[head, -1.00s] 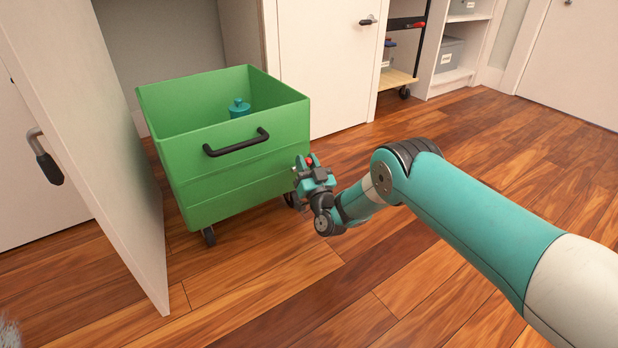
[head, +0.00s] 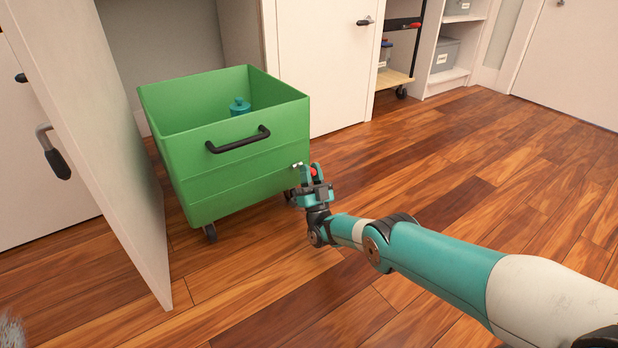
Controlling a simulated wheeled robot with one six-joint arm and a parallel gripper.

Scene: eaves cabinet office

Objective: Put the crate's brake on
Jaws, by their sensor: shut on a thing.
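The green crate (head: 235,170) stands upright on casters, with a black handle (head: 238,141) on its front and a teal lidded container (head: 239,107) inside. My gripper (head: 308,171) is at the crate's front right corner, low down near the right caster. It is shut on a small red part (head: 314,172), which looks like the brake lever. My gripper hides most of this part and where it joins the crate. The right caster is partly hidden too.
An open white cabinet door (head: 110,150) stands close at the crate's left, with a dark-gripped handle (head: 57,163). A closed door (head: 318,70) is behind to the right. Shelves with grey boxes (head: 444,54) and a wooden-decked cart (head: 394,78) stand farther right. The floor at right is clear.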

